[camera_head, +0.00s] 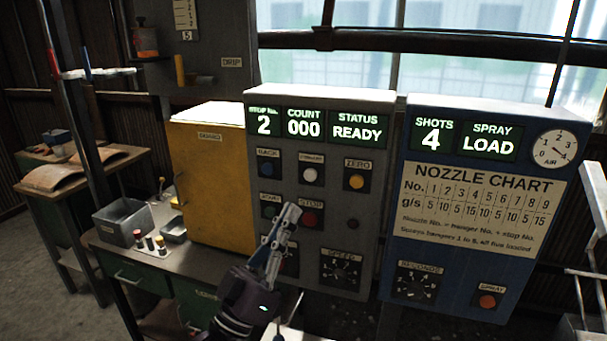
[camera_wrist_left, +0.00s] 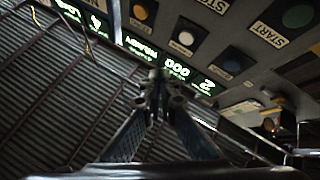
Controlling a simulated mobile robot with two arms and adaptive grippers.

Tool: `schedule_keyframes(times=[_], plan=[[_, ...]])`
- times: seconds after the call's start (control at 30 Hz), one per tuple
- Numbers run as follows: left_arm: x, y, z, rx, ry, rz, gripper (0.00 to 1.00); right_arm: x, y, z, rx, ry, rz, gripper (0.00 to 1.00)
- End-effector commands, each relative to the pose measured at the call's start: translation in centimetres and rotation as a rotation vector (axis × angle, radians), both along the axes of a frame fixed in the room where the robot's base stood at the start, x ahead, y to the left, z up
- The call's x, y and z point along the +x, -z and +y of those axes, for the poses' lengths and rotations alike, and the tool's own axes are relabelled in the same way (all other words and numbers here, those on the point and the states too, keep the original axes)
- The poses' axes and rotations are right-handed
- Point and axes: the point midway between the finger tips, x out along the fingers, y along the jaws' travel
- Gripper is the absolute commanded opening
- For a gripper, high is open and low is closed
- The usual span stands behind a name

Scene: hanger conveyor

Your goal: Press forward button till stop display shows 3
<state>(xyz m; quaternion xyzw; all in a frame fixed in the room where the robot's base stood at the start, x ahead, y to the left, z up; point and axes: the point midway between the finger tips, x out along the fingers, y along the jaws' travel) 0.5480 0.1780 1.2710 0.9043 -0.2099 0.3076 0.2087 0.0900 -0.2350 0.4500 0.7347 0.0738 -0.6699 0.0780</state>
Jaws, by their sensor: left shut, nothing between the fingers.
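The grey control panel (camera_head: 338,230) shows stop No. 2 on its stop display (camera_head: 263,124), with count 000 and status READY. The white button (camera_head: 310,175), whose small label is hard to read, sits between the blue BACK button (camera_head: 267,170) and the yellow ZERO button (camera_head: 356,181). My left gripper (camera_head: 290,212) is shut and empty. Its tips are below and left of the white button, in front of the area between START and the red STOP button (camera_head: 311,219). In the left wrist view, the shut fingertips (camera_wrist_left: 159,82) appear apart from the white button (camera_wrist_left: 182,40).
A blue spray panel (camera_head: 480,230) stands to the right, showing shots 4 and LOAD. A yellow cabinet (camera_head: 208,170) stands left of the grey panel. A bench with a grey bin (camera_head: 122,222) is further left.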

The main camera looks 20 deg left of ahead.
Motion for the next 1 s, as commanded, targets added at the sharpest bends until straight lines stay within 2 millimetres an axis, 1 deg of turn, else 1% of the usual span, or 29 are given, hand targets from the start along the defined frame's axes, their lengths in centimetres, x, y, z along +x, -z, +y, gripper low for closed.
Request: schedule_keyframes(times=[0.03,0.1,0.2,0.57,0.67,0.77,1.0], plan=[[-0.5,-0.9,-0.1,-0.008,0.008,-0.017,0.00,0.0,-0.1,0.0,0.000,0.000,0.000,0.47],[-0.9,-1.7,-0.2,-0.017,0.016,-0.034,0.00,0.0,-0.1,0.0,0.000,0.000,0.000,0.47],[-1.2,-2.2,-0.2,-0.022,0.021,-0.044,0.00,0.0,-0.1,0.0,0.000,0.000,0.000,0.47],[-1.0,-2.2,-0.2,-0.022,0.020,-0.045,0.00,0.0,0.0,0.0,0.000,0.000,0.000,0.47],[-0.5,-2.1,-0.2,-0.023,0.020,-0.045,0.00,0.0,0.2,0.0,0.000,0.000,0.000,0.47],[0.5,-2.1,-0.2,-0.023,0.020,-0.046,0.00,0.0,0.5,0.0,0.000,0.000,0.000,0.47],[4.0,-2.0,-0.3,-0.022,0.019,-0.047,0.00,0.0,1.7,0.0,0.000,0.000,0.000,0.47]])
